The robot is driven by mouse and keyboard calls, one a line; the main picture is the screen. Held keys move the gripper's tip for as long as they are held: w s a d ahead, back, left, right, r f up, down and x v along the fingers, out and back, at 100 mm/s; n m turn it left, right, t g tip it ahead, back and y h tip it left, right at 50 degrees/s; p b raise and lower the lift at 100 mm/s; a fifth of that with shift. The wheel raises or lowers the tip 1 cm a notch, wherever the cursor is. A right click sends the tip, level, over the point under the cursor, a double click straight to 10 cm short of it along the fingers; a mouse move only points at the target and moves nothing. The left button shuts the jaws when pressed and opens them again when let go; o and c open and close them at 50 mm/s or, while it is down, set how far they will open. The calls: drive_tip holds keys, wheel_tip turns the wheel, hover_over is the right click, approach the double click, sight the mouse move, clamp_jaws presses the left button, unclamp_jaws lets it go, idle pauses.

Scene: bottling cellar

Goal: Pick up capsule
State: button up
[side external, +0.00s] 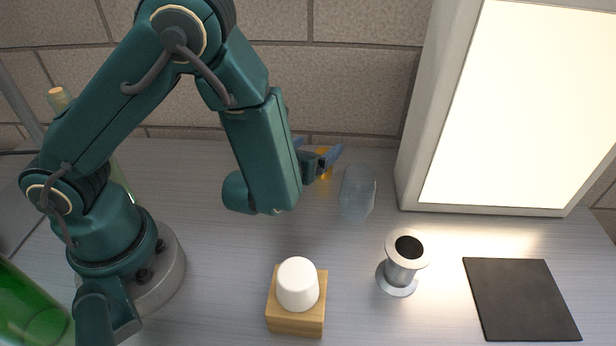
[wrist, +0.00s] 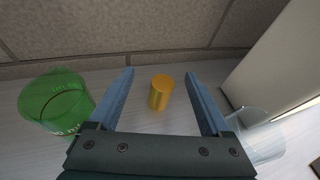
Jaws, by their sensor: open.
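The capsule (wrist: 160,93) looks like a small gold cylinder standing upright near the back wall. In the wrist view it lies in the space between my two blue fingers, with clear gaps on both sides. In the side view the capsule (side external: 324,170) is partly covered by my fingers. My gripper (side external: 318,150) is open and empty, reaching toward the capsule from the left; it also shows in the wrist view (wrist: 158,73). I see no contact between finger and capsule.
A clear glass (side external: 357,192) stands just right of the capsule. A bright light panel (side external: 520,105) is at right. A white cap (side external: 297,284) on a wooden block (side external: 295,318), a metal spool (side external: 403,265) and a dark mat (side external: 520,300) are in front. Green glass (wrist: 55,100) stands left.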

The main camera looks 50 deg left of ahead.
sight(325, 150)
drive_tip(key=shift+s+d+f+m, duration=0.2)
drive_tip(key=shift+d+f, duration=0.05)
drive_tip(key=shift+f, duration=0.25)
drive_tip(key=shift+s+d+f+m, duration=0.15)
drive_tip(key=shift+d+f+m, duration=0.05)
drive_tip(key=shift+f, duration=0.25)
drive_tip(key=shift+x, duration=2.45)
drive_tip(key=shift+d+f, duration=0.1)
drive_tip(key=c, duration=0.8)
